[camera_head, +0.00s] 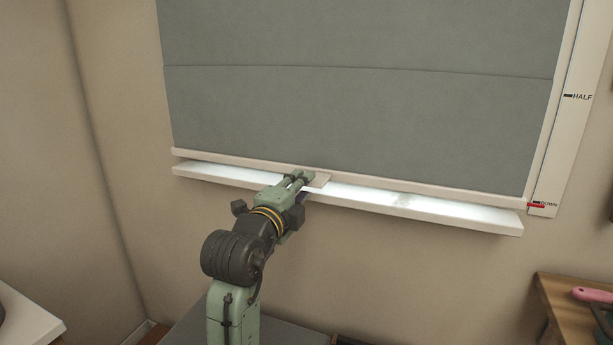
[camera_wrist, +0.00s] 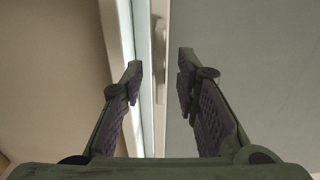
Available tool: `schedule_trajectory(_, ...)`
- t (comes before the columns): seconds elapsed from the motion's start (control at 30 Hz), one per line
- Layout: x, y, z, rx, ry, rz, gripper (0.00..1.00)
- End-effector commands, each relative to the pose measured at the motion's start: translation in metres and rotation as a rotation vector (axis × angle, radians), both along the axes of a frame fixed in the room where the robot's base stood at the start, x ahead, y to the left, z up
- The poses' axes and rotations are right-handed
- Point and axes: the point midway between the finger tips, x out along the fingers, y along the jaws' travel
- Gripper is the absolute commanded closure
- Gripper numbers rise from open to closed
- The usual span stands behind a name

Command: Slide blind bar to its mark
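A grey blind (camera_head: 360,110) is lowered over the window, with its pale bottom bar (camera_head: 430,188) just above the white sill (camera_head: 400,203). A small beige tab (camera_head: 320,180) juts from the middle of the bar. A red pointer (camera_head: 536,206) sits at the DOWN mark (camera_head: 548,204); the HALF mark (camera_head: 580,97) is higher on the strip. My gripper (camera_head: 306,178) is at the tab. In the wrist view my gripper (camera_wrist: 160,75) is open, its fingers on either side of the bar and tab (camera_wrist: 159,45). I cannot tell whether they touch.
A wooden surface (camera_head: 575,300) with a pink-handled item (camera_head: 592,294) is at the lower right. A white surface (camera_head: 25,320) is at the lower left. The wall below the sill is bare. The sill runs close under the bar.

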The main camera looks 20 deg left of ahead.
Motion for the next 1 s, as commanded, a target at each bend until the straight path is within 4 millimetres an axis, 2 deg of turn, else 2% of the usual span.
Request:
schedule_trajectory(0.1,0.018,-0.001,0.002,-0.001,0.001,-0.002,0.72)
schedule_trajectory(0.2,0.026,-0.001,0.001,-0.001,0.0,0.0,0.72)
schedule_trajectory(0.57,0.032,-0.001,0.0,0.0,-0.002,0.001,0.72)
schedule_trajectory(1.0,0.031,-0.001,0.0,0.0,-0.002,0.001,1.0)
